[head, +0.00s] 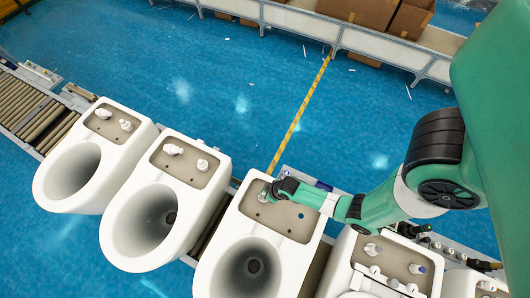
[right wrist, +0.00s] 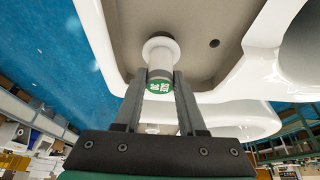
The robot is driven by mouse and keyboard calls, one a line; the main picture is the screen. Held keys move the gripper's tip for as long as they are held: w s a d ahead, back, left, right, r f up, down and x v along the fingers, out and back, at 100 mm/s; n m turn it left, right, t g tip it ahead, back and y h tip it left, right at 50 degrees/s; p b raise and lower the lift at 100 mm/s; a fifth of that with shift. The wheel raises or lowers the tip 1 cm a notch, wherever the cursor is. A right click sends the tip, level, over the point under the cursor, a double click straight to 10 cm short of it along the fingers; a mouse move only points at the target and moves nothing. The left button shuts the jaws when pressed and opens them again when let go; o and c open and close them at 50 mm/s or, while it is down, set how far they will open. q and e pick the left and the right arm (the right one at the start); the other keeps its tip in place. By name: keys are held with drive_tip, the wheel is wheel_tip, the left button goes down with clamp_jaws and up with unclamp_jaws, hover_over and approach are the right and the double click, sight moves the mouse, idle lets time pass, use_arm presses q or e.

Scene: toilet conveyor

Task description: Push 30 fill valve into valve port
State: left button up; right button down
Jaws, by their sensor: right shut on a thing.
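The fill valve (right wrist: 160,50) is a white cylinder with a wide collar and a green-and-white end cap. My right gripper (head: 272,190) is shut on it, with one dark finger on each side of the valve in the right wrist view. The valve's collar end is against or very close to the grey-beige recess (head: 282,222) at the back of the middle toilet (head: 230,250). The port under the valve is hidden, so I cannot tell how deep it sits. My left gripper is not in view.
Two toilets (head: 165,225) (head: 75,180) to the left have white fittings in their recesses. Another toilet (head: 375,265) with fittings stands close on the right. All stand on a roller conveyor (head: 30,115). A small open hole (right wrist: 214,43) shows in the recess beside the valve.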

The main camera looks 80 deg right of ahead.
drive_tip(key=shift+f+b, duration=0.8)
drive_tip(key=shift+f, duration=0.1)
idle(0.5)
drive_tip(key=shift+c, duration=2)
unclamp_jaws()
drive_tip(key=p+v, duration=0.5)
drive_tip(key=v, duration=0.6)
drive_tip(key=shift+r, duration=0.35)
drive_tip(key=shift+s, duration=0.15)
